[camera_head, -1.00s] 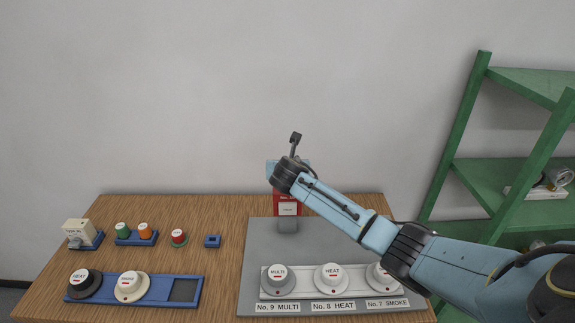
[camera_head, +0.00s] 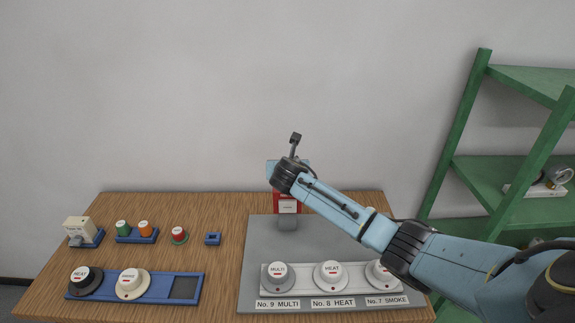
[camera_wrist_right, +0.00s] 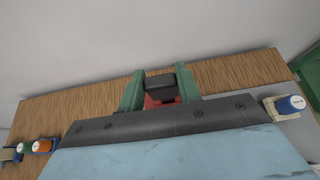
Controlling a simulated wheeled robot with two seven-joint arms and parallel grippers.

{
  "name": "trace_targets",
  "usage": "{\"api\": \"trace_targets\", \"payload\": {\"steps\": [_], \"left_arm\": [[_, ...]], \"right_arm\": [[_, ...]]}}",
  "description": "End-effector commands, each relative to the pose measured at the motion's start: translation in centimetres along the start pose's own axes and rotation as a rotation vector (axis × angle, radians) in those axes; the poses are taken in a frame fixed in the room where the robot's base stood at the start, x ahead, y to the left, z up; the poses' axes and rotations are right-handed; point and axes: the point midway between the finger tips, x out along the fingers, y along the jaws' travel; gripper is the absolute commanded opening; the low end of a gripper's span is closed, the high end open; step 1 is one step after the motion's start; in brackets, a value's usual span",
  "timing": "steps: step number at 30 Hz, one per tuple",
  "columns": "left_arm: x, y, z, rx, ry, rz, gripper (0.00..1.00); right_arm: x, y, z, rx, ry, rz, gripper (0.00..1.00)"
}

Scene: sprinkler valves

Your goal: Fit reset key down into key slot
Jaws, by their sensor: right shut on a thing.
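The right wrist view shows my right gripper (camera_wrist_right: 160,92) with its green fingers closed on a dark block (camera_wrist_right: 160,86), which appears to be the reset key's grip. The key's lower part is hidden. A red box (camera_wrist_right: 152,103) shows behind and below the block. In the head view the red box (camera_head: 287,197) stands at the back of the grey panel, partly behind my right wrist, which hides the fingers and the key. I cannot make out the key slot, or whether the key touches it. My left gripper is not in view.
The grey panel (camera_head: 258,235) carries several labelled round heads in front. On the table's left are a blue tray (camera_head: 155,288) with two heads, green and orange caps (camera_head: 134,230), a red cap (camera_head: 178,234) and a small blue holder (camera_head: 213,239). Green shelves (camera_head: 500,185) stand at the right.

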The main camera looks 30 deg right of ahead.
Motion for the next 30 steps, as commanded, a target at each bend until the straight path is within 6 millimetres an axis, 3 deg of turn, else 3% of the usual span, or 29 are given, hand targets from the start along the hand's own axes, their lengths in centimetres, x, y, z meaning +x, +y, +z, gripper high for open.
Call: {"api": "trace_targets", "payload": {"steps": [26,27,30], "left_arm": [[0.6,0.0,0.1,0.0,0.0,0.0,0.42],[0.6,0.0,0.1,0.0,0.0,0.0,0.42],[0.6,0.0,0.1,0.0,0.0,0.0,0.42]], "right_arm": [[1.1,0.0,-2.0,0.001,0.0,0.001,0.12],[1.1,0.1,-2.0,0.001,0.0,0.001,0.35],[1.1,0.1,-1.9,0.001,0.0,0.001,0.48]]}}
